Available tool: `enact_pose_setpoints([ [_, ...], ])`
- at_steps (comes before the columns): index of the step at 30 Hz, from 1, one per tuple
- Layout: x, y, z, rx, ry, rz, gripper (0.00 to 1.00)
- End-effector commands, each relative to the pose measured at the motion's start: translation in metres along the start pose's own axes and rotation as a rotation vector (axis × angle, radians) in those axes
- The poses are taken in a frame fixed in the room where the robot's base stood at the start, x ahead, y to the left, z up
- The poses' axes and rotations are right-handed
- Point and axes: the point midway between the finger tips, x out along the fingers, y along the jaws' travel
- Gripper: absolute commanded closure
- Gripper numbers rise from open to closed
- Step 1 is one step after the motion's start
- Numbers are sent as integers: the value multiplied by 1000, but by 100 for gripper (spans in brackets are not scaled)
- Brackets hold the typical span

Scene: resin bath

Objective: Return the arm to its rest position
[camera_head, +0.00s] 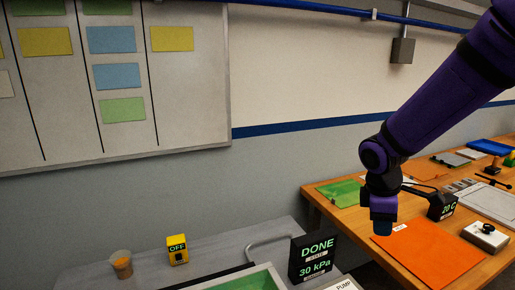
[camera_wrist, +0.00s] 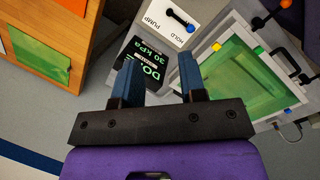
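My purple arm reaches in from the upper right in the head view. Its end, my gripper (camera_head: 382,228), hangs down above the gap between the grey bench and the wooden table. In the wrist view my gripper (camera_wrist: 158,74) shows two blue fingers set well apart with nothing held between them. Beyond the fingers is the black display (camera_wrist: 150,57), which also stands on the grey bench in the head view (camera_head: 313,258) and reads "DONE" and "30 kPa". In the head view the fingertips are small and their spacing cannot be told.
A wooden table (camera_head: 330,212) at right bears an orange sheet (camera_head: 428,255) and a "20 C" display (camera_head: 441,205). The grey bench holds a yellow "OFF" box (camera_head: 178,250), a cup (camera_head: 121,265) and a green-filled bath (camera_wrist: 245,80). A board (camera_head: 190,100) hangs on the wall.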

Motion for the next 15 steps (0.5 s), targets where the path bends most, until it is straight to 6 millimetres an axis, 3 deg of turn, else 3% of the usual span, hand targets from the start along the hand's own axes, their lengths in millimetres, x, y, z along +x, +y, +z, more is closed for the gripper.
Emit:
enact_pose_setpoints([
  [6, -44, -16, 25, 216, 35, 55, 62],
  [15, -93, -45, 57, 508, 120, 101, 62],
])
